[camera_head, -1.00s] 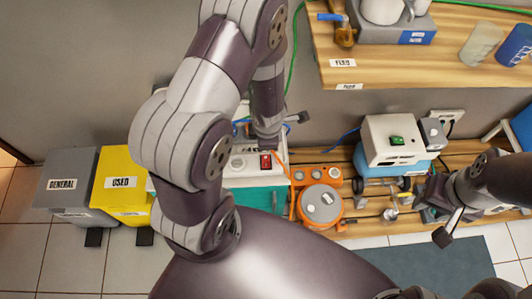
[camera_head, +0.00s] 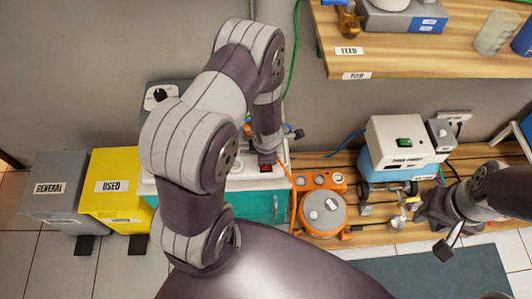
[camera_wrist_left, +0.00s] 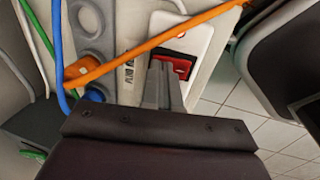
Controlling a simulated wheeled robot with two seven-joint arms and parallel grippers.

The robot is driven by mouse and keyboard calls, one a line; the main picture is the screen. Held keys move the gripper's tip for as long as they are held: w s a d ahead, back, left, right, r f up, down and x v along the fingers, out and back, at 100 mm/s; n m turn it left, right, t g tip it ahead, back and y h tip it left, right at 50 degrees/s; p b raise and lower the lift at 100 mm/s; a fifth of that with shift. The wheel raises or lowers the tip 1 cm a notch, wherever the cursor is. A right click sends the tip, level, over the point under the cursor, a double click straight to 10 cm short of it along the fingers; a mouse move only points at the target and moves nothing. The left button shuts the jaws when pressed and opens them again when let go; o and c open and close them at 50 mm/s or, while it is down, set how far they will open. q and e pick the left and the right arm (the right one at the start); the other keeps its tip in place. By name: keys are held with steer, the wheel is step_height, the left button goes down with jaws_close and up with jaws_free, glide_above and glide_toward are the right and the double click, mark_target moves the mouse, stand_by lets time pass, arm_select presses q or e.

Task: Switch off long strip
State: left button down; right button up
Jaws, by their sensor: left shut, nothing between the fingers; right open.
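A red rocker switch in a dark frame (camera_head: 266,168) sits on a white strip on top of the teal cabinet (camera_head: 258,205). The same red switch (camera_wrist_left: 181,64) and its white strip (camera_wrist_left: 197,35) show close up in the left wrist view. My left gripper (camera_head: 267,156) is right over the switch and partly covers it. In the wrist view its shut, empty fingertips (camera_wrist_left: 160,68) are at the switch's left side; I cannot tell whether they touch. Printed lettering beside the fingers is only partly readable. My right gripper (camera_head: 428,228) is open and empty, at the right.
An orange cable (camera_wrist_left: 150,45) crosses just above the fingers, near a blue cable (camera_wrist_left: 59,55) and grey socket piece (camera_wrist_left: 92,22). An orange cable reel (camera_head: 323,213) stands right of the cabinet. Yellow (camera_head: 118,178) and grey (camera_head: 58,185) bins stand left. A wooden shelf (camera_head: 440,62) overhangs upper right.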

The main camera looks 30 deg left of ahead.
stand_by(0.3)
arm_select(q)
steer(key=shift+w+f, duration=0.1)
steer(key=shift+f, duration=0.2)
steer(key=shift+s+d+b, duration=0.15)
steer(key=shift+s+b, duration=0.2)
steer(key=shift+s, duration=0.05)
steer(key=shift+s+d, duration=0.2)
steer(key=shift+s, duration=0.1)
steer(key=shift+r, duration=0.1)
